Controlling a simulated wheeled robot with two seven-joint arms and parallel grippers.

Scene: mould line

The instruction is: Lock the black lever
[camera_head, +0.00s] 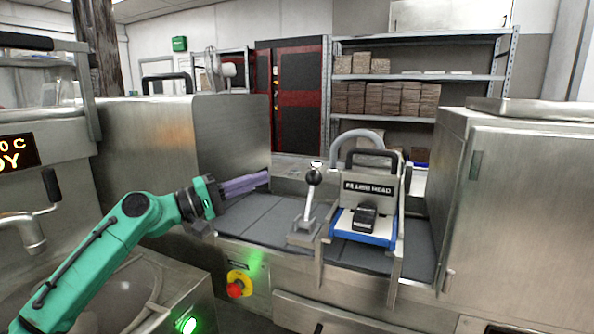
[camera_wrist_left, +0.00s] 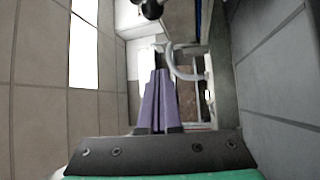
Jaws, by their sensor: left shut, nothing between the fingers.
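The black lever (camera_head: 313,178) has a round black knob on a silver rod, standing nearly upright on a metal base beside the filling head (camera_head: 369,188). In the left wrist view a dark round knob (camera_wrist_left: 151,9) shows at the top edge, beyond the fingertips and a little left of them. My left gripper (camera_head: 266,179) has long purple fingers that are closed together and empty. It points right toward the lever, at about knob height in the picture, with a gap between. The closed fingers (camera_wrist_left: 159,76) also show in the left wrist view. My right gripper is not seen.
A blue-edged tray (camera_head: 358,238) with a black block sits under the filling head. Steel cabinets stand left (camera_head: 222,128) and right (camera_head: 530,205). A red emergency button (camera_head: 236,289) is on the front panel. Dark flat tiles (camera_head: 258,219) between my gripper and the lever are clear.

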